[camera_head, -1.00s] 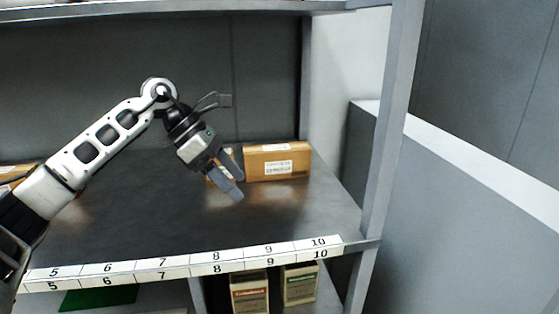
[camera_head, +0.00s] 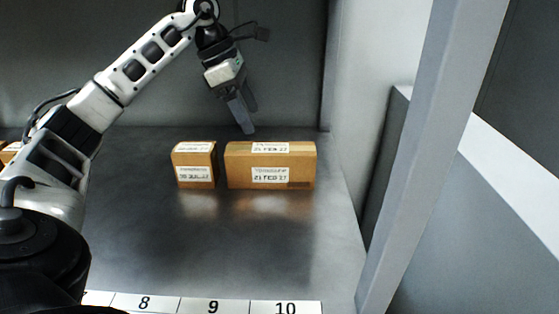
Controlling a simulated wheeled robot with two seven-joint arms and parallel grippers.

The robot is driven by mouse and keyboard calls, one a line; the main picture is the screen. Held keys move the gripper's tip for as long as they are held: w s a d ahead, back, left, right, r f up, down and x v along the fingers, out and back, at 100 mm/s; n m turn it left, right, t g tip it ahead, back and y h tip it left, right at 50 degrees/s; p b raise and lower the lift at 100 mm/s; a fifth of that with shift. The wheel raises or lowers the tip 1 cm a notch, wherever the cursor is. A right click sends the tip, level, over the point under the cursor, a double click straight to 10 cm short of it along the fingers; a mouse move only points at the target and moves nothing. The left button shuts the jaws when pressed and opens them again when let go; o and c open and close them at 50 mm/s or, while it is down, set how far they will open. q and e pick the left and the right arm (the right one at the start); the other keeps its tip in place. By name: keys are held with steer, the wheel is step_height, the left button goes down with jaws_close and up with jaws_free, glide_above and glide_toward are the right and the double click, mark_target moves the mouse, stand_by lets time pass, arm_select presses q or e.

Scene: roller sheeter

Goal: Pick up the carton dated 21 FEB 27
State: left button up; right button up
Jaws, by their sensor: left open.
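The carton dated 21 FEB 27 (camera_head: 303,169) is a wide brown box with white labels on its top and front. It stands at the back right of the dark shelf. A smaller brown carton (camera_head: 193,154), whose label seems to read 30 JUL 27, stands just left of it with a narrow gap. My left gripper (camera_head: 249,130) is open and empty, pointing down above and seemingly behind the left part of the wide carton; the exact depth is unclear. My right gripper is not in view.
The dark shelf (camera_head: 225,250) is clear in front of both cartons. A numbered strip (camera_head: 213,306) runs along its front edge. A grey post (camera_head: 425,160) and a pale side wall (camera_head: 355,100) bound the right. Part of another carton (camera_head: 10,150) shows at the far left.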

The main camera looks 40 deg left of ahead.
mark_target(270, 148)
arm_select(q)
steer(key=x, duration=0.4)
steer(key=shift+s+f, duration=0.15)
steer(key=shift+f, duration=0.05)
steer(key=shift+w+x, duration=0.2)
steer(key=shift+x, duration=1.3)
steer(key=shift+w+x, duration=0.2)
steer(key=shift+x, duration=1.25)
steer(key=shift+d+r, duration=0.15)
steer(key=shift+r, duration=0.1)
steer(key=c, duration=1.3)
